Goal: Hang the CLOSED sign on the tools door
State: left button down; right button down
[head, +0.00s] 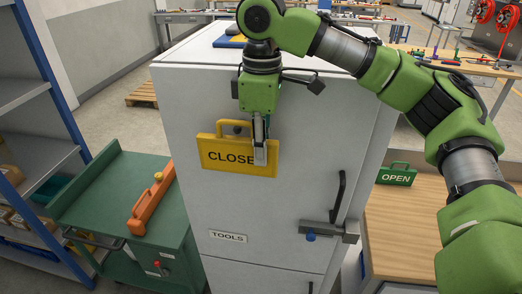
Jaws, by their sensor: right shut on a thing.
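The yellow CLOSED sign (228,160) is upright in front of the white tools door (275,215), in the upper part of its front. My right gripper (260,152) is shut on the sign near its right end and covers the last letter. A dark knob shows at the sign's handle opening. I cannot tell whether the sign hangs on it or touches the door. The door carries a TOOLS label (228,237), a dark handle (338,197) and a latch (328,231) at its right. My left gripper is not in view.
A green OPEN sign (396,174) stands on the wooden table (410,225) at the right. A green cart (110,195) with an orange level (151,199) stands at the left, beside a blue shelf rack (50,55). A yellow and blue item (229,41) lies on the cabinet top.

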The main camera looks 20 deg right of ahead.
jog(key=shift+w+d, duration=0.15)
jog(key=shift+w, duration=0.05)
jog(key=shift+w+d+r, duration=0.35)
jog(key=shift+d+r, duration=0.1)
jog(key=shift+r, duration=0.3)
dwell(1.3)
jog(key=shift+s+a+f, duration=0.25)
jog(key=shift+a+f, duration=0.1)
jog(key=shift+f, duration=0.15)
jog(key=shift+s+a+f, duration=0.15)
jog(key=shift+f, duration=0.1)
jog(key=shift+s+f, duration=0.15)
jog(key=shift+s, duration=0.05)
jog(key=shift+s+a, duration=0.8)
jog(key=shift+s, duration=0.35)
jog(key=shift+s+a, duration=0.8)
jog(key=shift+s, duration=0.3)
